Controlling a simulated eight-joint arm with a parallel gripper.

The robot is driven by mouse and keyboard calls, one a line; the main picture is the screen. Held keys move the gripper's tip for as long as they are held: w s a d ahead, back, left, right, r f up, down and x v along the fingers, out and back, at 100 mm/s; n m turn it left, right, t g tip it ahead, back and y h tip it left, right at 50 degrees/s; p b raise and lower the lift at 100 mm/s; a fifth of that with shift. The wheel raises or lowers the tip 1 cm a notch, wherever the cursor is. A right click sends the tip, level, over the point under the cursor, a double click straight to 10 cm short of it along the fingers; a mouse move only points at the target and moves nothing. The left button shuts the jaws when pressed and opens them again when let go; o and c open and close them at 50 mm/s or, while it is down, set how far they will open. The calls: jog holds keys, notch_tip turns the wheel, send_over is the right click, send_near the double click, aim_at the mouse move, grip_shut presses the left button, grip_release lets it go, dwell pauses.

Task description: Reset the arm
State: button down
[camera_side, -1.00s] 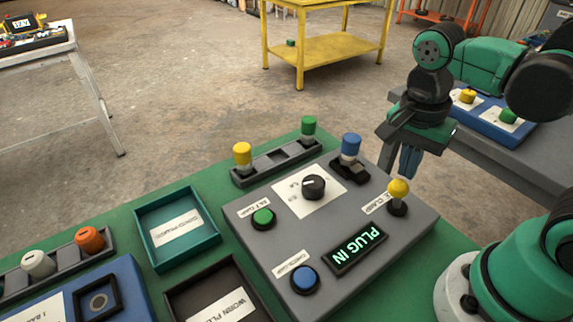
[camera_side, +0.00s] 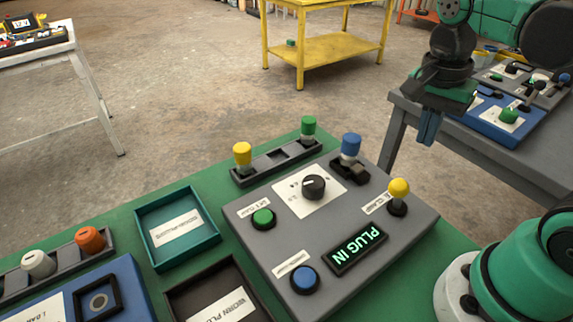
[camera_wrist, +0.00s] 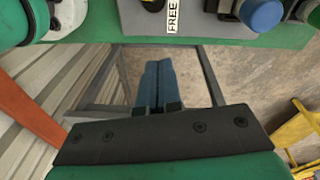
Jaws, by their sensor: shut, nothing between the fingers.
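My gripper (camera_side: 428,128) hangs in the air beyond the back right edge of the green bench, pointing down. Its blue fingers are together with nothing between them; they also show in the wrist view (camera_wrist: 158,85). It is apart from the grey control box (camera_side: 240,222), whose display (camera_side: 356,248) reads PLUG IN. The box carries a black knob (camera_side: 313,187), a green button (camera_side: 263,217), a blue button (camera_side: 304,279) and a yellow-topped lever (camera_side: 399,190). A blue plug (camera_side: 350,146) stands in a black socket at the box's back corner.
A rack (camera_side: 276,163) holds a yellow and a green plug. A teal tray (camera_side: 207,241) and a dark tray (camera_side: 176,298) look empty except for labels. An orange and a white plug stand at left. A grey table (camera_side: 480,146) with panels is near my gripper.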

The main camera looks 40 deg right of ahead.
notch_tip(320, 180, up, 7)
jog(key=a, duration=0.2)
jog(key=w+a+f+n+t, duration=0.1)
jog(key=f+n+t, duration=0.3)
jog(key=n, duration=0.4)
jog(key=w+a+f+n+t+y, duration=0.1)
jog(key=w+f+n+t, duration=0.2)
jog(key=n, duration=0.4)
jog(key=shift+w+a+f+n+t, duration=0.4)
jog(key=shift+w+f, duration=0.1)
jog(key=shift+w, duration=0.35)
